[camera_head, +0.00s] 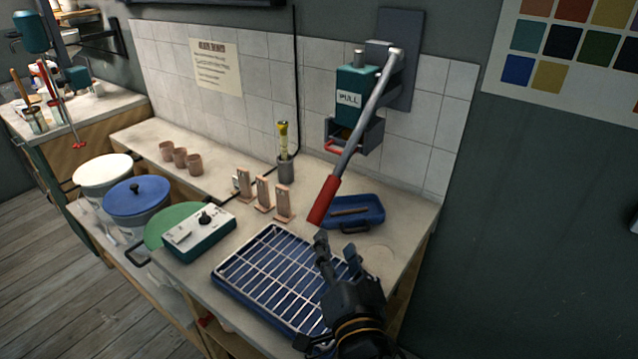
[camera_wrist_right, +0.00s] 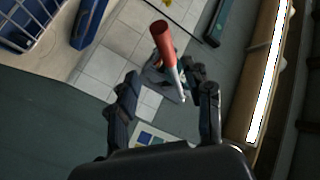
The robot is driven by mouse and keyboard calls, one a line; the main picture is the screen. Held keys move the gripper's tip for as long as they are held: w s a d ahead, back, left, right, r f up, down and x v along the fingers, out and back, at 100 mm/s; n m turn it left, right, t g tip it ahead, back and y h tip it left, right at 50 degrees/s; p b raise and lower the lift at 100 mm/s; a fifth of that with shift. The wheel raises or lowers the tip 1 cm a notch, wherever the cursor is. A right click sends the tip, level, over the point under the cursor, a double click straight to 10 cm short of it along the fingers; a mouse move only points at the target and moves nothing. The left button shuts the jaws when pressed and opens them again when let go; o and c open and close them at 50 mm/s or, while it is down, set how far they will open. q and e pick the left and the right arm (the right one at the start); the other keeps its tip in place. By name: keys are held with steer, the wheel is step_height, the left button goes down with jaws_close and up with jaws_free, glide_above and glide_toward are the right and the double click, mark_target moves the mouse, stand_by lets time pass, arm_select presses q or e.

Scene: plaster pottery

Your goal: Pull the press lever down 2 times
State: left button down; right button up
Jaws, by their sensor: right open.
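The press (camera_head: 357,97) is a teal block marked "PULL", mounted on the tiled wall. Its long grey lever (camera_head: 366,115) slants down towards me and ends in a red grip (camera_head: 323,201). My right gripper (camera_head: 338,248) is open and empty, just below the red grip and apart from it in the head view. In the right wrist view the red grip (camera_wrist_right: 161,38) lies ahead of the fingers, roughly between their directions, with my right gripper (camera_wrist_right: 168,92) spread wide. My left gripper does not show.
A wire rack on a blue tray (camera_head: 219,281) lies below my right gripper. A small blue tray (camera_head: 372,212) sits behind it on the counter. A control box (camera_head: 208,237), wooden pieces (camera_head: 264,194) and lidded buckets (camera_head: 138,203) stand to the left.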

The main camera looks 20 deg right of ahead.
mark_target(326, 205)
steer(key=w+p, duration=0.1)
steer(key=w, duration=0.2)
steer(key=w+d+p, duration=0.1)
steer(key=w+p, duration=0.1)
steer(key=w, duration=0.2)
steer(key=w+r+p, duration=0.1)
steer(key=w, duration=0.3)
steer(key=shift+w+d, duration=0.1)
steer(key=shift+d, duration=0.15)
steer(key=shift+w+d+f+p, duration=0.15)
steer(key=shift+w+p, duration=0.15)
steer(key=shift+w, duration=0.5)
steer(key=shift+s, duration=0.1)
steer(key=shift+c, duration=0.2)
jaws_close()
